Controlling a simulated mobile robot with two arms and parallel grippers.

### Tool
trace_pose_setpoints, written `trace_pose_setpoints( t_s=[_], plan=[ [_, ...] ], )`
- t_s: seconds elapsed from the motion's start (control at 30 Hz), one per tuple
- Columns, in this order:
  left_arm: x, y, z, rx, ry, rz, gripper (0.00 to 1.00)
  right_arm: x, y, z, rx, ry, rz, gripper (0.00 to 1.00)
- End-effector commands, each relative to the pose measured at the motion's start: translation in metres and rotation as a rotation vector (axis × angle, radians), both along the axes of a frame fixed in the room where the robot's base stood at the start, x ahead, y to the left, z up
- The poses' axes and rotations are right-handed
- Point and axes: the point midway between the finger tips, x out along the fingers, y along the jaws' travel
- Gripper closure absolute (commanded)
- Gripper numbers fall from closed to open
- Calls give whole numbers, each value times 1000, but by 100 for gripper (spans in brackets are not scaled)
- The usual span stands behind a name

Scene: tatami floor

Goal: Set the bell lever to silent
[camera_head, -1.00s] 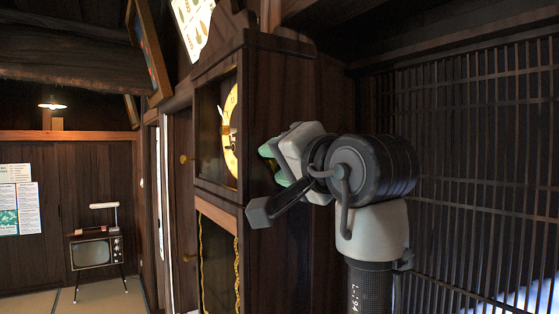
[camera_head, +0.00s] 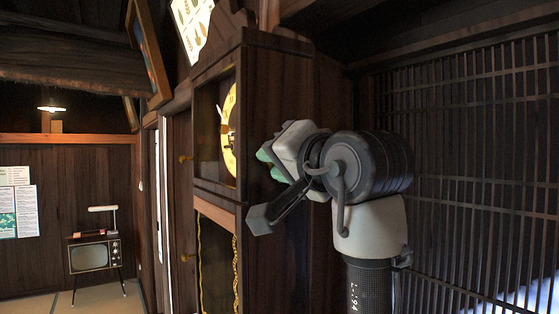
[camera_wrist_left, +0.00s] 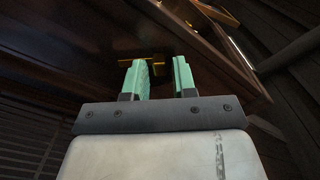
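A tall dark wooden clock (camera_head: 275,110) stands in the middle of the head view, its yellow dial (camera_head: 229,130) behind the front door. My left gripper (camera_head: 266,162) is beside the clock's right side panel; its green fingers are partly hidden by my wrist. In the left wrist view, a small brass lever (camera_wrist_left: 156,66) on the dark wood shows just beyond and between the fingertips. My left gripper (camera_wrist_left: 162,68) is open there, with a gap between its fingers. I cannot tell whether a finger touches the lever. My right gripper is not in view.
A wooden lattice wall (camera_head: 470,160) is close on the right, behind my arm. A small television (camera_head: 95,255) stands on legs at the far left. Tatami floor (camera_head: 40,303) there is clear.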

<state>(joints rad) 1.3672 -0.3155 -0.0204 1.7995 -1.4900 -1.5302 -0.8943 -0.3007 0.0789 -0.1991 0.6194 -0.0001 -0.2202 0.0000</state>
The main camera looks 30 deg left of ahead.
Motion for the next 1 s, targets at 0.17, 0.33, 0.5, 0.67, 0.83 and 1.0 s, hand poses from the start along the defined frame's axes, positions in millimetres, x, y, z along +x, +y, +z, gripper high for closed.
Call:
trace_pose_setpoints(
  t_s=[0.17, 0.33, 0.5, 0.67, 0.83, 1.0],
  plan=[
    [0, 0, 0, 0, 1, 1, 60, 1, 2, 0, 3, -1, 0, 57],
    [0, 0, 0, 0, 1, 0, 60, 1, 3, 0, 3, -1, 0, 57],
    [-5, -13, -3, 0, 0, -3, 60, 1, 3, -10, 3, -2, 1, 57],
    [-17, -42, -5, 0, -1, -4, 60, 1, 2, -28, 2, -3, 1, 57],
    [-30, -72, -4, 2, -1, 1, 60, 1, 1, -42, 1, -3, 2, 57],
    [-38, -92, -2, 0, 0, 0, 60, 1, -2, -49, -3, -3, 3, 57]
  ],
)
